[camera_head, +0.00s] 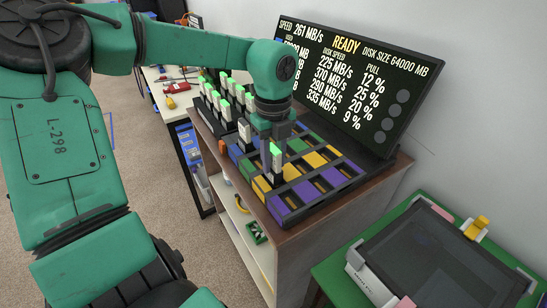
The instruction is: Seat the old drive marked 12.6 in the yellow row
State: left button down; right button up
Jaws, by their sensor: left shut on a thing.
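My left gripper (276,140) points down over the colored dock and is shut on a drive (277,160). The drive is upright, grey-white with a bright green patch; its marking is too small to read. Its lower end is at the yellow row (290,172) of the dock, near the row's left end. I cannot tell whether it is in a slot or just above. The dock (287,212) also has purple cells in front and green and blue cells behind. My right gripper is not in view.
Several drives with green tops (225,95) stand in a rack left of the dock. A black screen (352,75) reading READY stands behind it. A green table (330,270) with a tablet-like device (440,262) is at lower right. A red tool (178,87) lies on the far white table.

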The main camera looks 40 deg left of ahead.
pick_arm(q)
jog(key=shift+f+b, duration=0.3)
jog(key=shift+f, duration=0.3)
jog(key=c, duration=0.8)
grip_release()
jog(key=shift+o, duration=0.2)
jog(key=o, duration=0.6)
jog(key=shift+c, duration=0.2)
notch_tip(320, 180, up, 8)
jog(key=p, duration=0.6)
jog(key=shift+r, duration=0.2)
jog(key=shift+f, duration=0.15)
